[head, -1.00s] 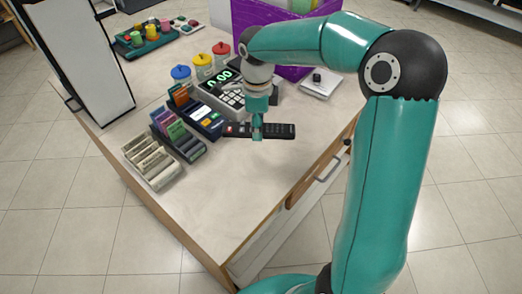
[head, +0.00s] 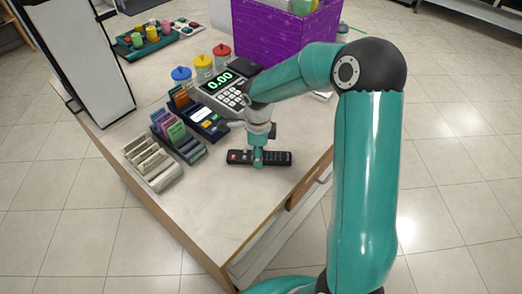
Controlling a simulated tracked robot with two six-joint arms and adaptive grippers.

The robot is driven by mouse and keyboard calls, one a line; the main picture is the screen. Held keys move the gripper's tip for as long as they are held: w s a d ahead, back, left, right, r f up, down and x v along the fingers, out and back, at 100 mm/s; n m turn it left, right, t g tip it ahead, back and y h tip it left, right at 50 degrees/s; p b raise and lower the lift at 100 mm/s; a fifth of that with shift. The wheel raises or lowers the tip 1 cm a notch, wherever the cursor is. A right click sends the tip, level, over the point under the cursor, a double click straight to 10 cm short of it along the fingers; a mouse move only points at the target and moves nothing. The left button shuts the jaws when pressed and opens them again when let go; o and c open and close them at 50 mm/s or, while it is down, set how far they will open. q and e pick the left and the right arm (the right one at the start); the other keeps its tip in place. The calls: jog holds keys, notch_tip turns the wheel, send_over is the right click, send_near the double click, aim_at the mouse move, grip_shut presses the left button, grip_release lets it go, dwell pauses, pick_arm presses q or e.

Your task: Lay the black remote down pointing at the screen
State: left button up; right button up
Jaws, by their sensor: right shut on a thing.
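The black remote (head: 276,158) is held level, low over or on the counter's bare front part; I cannot tell whether it touches. Its long side runs left to right in the head view, with a red button near its left end. My right gripper (head: 258,160) is shut on the remote near its middle, pointing down from above. A tall white panel in a dark frame (head: 88,60), perhaps the screen, stands at the counter's left side. My left gripper is not in view.
A cash register (head: 228,86), card racks (head: 178,138), a beige slotted tray (head: 150,165) and lidded jars (head: 202,66) stand left of and behind the remote. A purple crate (head: 285,38) stands at the back. The counter (head: 225,205) is clear in front.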

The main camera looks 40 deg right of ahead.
jog(key=o, duration=1.2)
jog(key=shift+o, duration=0.2)
notch_tip(320, 180, up, 12)
